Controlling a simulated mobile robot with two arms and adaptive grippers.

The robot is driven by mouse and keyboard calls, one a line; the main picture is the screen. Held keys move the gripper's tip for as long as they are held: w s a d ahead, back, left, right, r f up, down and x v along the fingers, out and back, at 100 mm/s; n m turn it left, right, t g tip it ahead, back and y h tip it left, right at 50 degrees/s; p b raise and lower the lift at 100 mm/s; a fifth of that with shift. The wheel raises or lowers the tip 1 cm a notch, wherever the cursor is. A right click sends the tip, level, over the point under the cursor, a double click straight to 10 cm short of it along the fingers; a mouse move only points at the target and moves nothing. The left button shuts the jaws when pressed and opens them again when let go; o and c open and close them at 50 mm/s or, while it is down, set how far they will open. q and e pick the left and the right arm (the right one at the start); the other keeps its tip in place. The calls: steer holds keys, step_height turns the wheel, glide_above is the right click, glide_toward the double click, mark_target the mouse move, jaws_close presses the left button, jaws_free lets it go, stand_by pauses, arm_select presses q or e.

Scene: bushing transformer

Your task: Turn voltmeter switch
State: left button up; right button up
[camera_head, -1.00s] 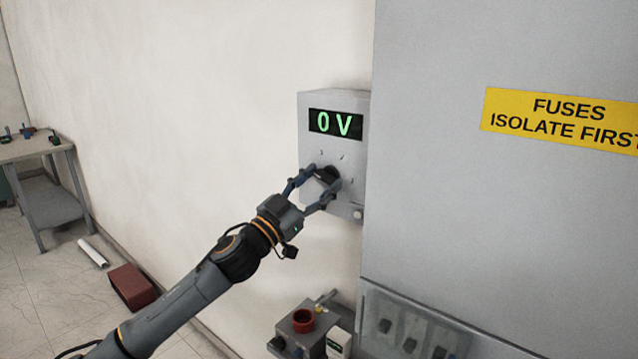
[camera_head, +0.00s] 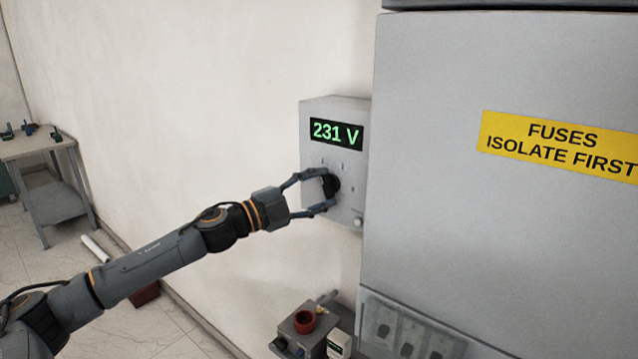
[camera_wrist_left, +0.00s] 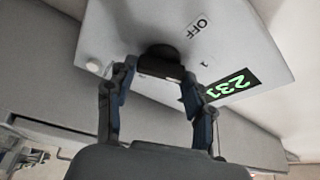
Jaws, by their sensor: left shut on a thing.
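The voltmeter (camera_head: 318,155) is a grey wall box whose display (camera_head: 337,133) reads 231 V in green. Its black rotary switch (camera_head: 331,184) is on the front face below the display. My left gripper (camera_head: 325,190) is shut on the switch, one finger above and one below it. In the left wrist view the two fingers of my left gripper (camera_wrist_left: 158,95) flank the black knob (camera_wrist_left: 160,62). An "OFF" label (camera_wrist_left: 200,26) shows on the face beside the knob, and the display (camera_wrist_left: 232,87) is partly visible. My right gripper is not in view.
A large grey cabinet (camera_head: 480,230) with a yellow "FUSES ISOLATE FIRST" sign (camera_head: 560,145) stands right of the voltmeter. A table (camera_head: 38,146) with tools stands far left.

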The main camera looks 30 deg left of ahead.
arm_select(q)
steer(key=m+p, duration=0.2)
steer(key=m+g+p, duration=0.1)
steer(key=m+p, duration=0.1)
steer(key=m+g+p, duration=0.1)
steer(key=m+p, duration=0.1)
steer(key=shift+r+y, duration=0.4)
steer(key=shift+f+m+g+y+p, duration=0.2)
steer(key=shift+m+g+y+p, duration=0.35)
steer(key=shift+m, duration=0.75)
steer(key=shift+f, duration=0.1)
steer(key=o, duration=1.2)
steer(key=shift+c, duration=0.2)
